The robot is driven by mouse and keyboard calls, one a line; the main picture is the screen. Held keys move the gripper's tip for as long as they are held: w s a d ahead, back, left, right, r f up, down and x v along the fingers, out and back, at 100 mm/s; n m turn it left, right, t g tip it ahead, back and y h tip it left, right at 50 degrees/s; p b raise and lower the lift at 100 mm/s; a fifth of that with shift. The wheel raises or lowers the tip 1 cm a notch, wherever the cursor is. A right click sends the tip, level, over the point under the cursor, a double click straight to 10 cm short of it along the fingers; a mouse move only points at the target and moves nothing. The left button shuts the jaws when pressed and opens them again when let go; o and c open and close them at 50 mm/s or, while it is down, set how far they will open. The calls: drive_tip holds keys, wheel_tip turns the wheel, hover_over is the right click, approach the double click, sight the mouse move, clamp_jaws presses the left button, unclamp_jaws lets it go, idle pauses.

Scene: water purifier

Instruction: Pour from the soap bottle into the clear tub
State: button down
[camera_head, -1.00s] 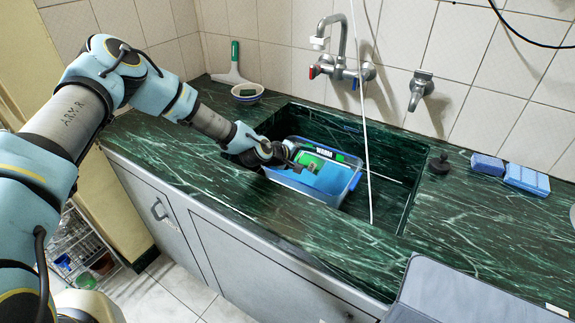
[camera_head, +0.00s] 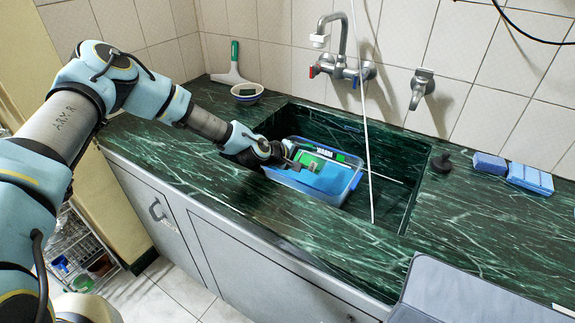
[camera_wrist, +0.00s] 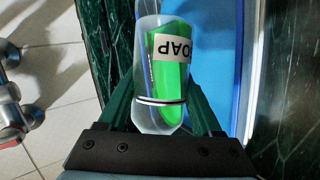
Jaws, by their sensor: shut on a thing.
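The soap bottle (camera_wrist: 163,80) is translucent with green contents and a white label reading upside down in the wrist view. My gripper (camera_wrist: 163,105) is shut on it, with a finger on either side. In the head view my gripper (camera_head: 291,156) holds the bottle (camera_head: 308,163) tilted, above the left part of the clear tub. The clear tub (camera_head: 310,186) has a blue look, with blue contents, and sits in the sink. Part of the tub also shows in the wrist view (camera_wrist: 229,60). I cannot tell whether any soap is flowing out.
The green marble sink (camera_head: 385,200) surrounds the tub, with free room at its right. A white hose (camera_head: 366,120) hangs down into it, close to the tub. A tap (camera_head: 345,50) is on the tiled wall behind. Blue sponges (camera_head: 528,178) lie on the counter at right.

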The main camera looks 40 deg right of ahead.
drive_tip(key=shift+f+b, duration=0.1)
drive_tip(key=shift+b, duration=0.8)
drive_tip(key=shift+r+n+g+h+b, duration=0.3)
drive_tip(key=shift+n+b, duration=0.1)
drive_tip(key=shift+b, duration=0.1)
idle(1.2)
